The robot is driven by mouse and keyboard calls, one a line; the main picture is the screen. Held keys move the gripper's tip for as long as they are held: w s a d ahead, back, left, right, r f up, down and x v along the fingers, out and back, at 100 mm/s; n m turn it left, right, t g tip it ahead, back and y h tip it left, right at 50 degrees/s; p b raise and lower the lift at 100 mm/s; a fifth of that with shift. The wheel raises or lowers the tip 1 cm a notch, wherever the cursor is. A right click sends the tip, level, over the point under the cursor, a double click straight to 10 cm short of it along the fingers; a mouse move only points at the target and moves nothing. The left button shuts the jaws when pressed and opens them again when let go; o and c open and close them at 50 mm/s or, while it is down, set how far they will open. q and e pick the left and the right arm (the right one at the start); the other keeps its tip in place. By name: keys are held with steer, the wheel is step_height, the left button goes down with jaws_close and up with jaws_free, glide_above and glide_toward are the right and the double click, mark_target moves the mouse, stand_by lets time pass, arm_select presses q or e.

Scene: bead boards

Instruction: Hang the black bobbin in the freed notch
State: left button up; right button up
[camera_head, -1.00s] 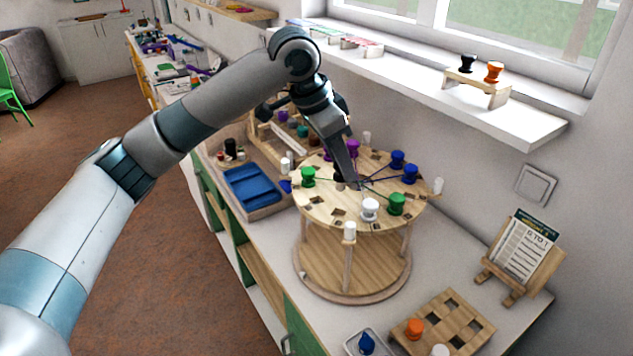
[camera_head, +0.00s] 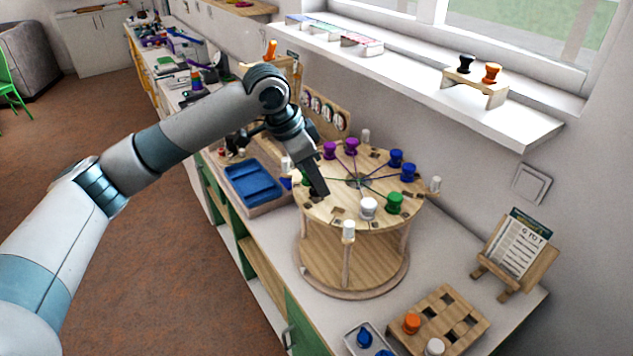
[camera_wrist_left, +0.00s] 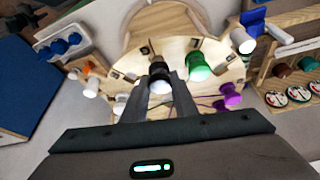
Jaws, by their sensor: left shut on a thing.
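The black bobbin (camera_wrist_left: 159,70) is between the fingertips of my left gripper (camera_wrist_left: 158,92) in the left wrist view, beside a green bobbin (camera_wrist_left: 198,68). In the head view my left gripper (camera_head: 318,188) points down at the left front rim of the round wooden board (camera_head: 352,214) and hides the black bobbin. Open notches show along the rim, one near the gripper (camera_head: 337,212). I cannot tell whether the bobbin touches the board. My right gripper is out of view.
The board carries white (camera_head: 368,208), green (camera_head: 395,203), blue (camera_head: 408,172) and purple (camera_head: 351,146) bobbins, with threads to its centre. White posts rise around it. A blue tray (camera_head: 254,184) stands left, a wooden grid (camera_head: 445,318) in front. A windowsill shelf (camera_head: 420,92) overhangs the back.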

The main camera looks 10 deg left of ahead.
arm_select(q)
steer(key=shift+f, duration=0.85)
steer(key=o, duration=1)
steer(key=shift+f, duration=0.1)
steer(key=shift+o, duration=0.2)
steer(key=shift+a+r, duration=0.1)
steer(key=shift+r, duration=0.25)
steer(key=b+v, duration=0.2)
steer(key=v, duration=0.9)
steer(key=shift+r, duration=0.25)
steer(key=shift+s+a, duration=0.1)
steer(key=shift+s, duration=0.05)
